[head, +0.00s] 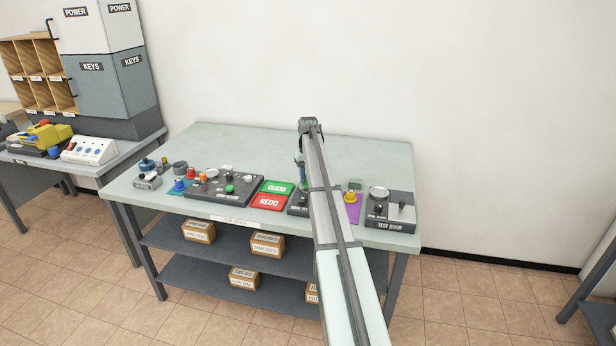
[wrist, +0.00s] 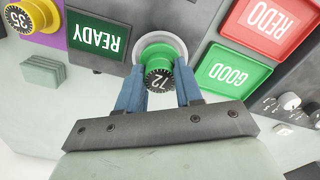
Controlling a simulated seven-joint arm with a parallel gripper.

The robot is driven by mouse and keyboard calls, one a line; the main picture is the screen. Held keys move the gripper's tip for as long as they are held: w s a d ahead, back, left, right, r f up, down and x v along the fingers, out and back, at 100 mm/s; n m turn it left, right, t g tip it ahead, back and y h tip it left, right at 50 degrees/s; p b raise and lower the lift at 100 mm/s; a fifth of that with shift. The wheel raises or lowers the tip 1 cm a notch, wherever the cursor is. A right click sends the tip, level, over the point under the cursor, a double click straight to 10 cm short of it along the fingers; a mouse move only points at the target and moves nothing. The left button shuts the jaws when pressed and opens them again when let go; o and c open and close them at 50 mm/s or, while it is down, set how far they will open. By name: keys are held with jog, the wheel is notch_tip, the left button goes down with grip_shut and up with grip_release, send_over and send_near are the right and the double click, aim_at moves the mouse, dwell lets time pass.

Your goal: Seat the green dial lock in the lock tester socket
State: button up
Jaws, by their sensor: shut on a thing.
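The green dial lock (wrist: 180,72), with a black dial marked 72, is between the blue fingers of my gripper (wrist: 159,82) in the wrist view. My gripper is shut on it. The lock overlaps the pale ring of the lock tester socket (wrist: 150,40); I cannot tell whether it is inside the ring or just above it. The tester's green screen (wrist: 97,42) reads READY. In the head view my arm hides most of the tester (head: 297,203), and the lock shows only as a bit of green beside the arm.
The green GOOD tray (head: 278,188) and red REDO tray (head: 269,202) lie left of the tester. A dark board (head: 212,197) with small parts is further left. A yellow lock (wrist: 36,14) marked 35 and a TEST DOOR box (head: 390,225) are on the other side. The table's back is clear.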

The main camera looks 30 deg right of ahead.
jog(key=shift+f, duration=0.75)
dwell(0.6)
jog(key=o, duration=1.4)
jog(key=shift+c, duration=0.2)
jog(key=shift+r, duration=0.1)
jog(key=shift+r, duration=2.95)
